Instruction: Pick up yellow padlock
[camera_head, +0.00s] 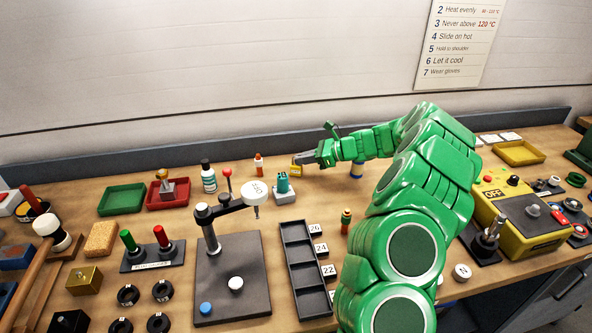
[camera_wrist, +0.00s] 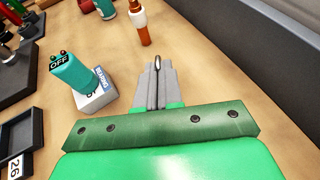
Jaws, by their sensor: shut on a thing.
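The yellow padlock (camera_head: 296,170) is at the tips of my gripper (camera_head: 303,160), near the back of the bench in the head view. My gripper points left and is shut on it. In the wrist view the grey fingers (camera_wrist: 157,85) are close together, and a shiny metal loop (camera_wrist: 157,62), which looks like the padlock's shackle, shows between their tips. The padlock's yellow body is hidden there. I cannot tell whether the padlock touches the bench.
A teal device marked OFF (camera_wrist: 72,73) on a pale block stands close to the left of my gripper in the wrist view. An orange-and-white bottle (camera_wrist: 138,22) stands just ahead. A stand with a round white head (camera_head: 255,194) and a black tray (camera_head: 303,260) are nearer the front.

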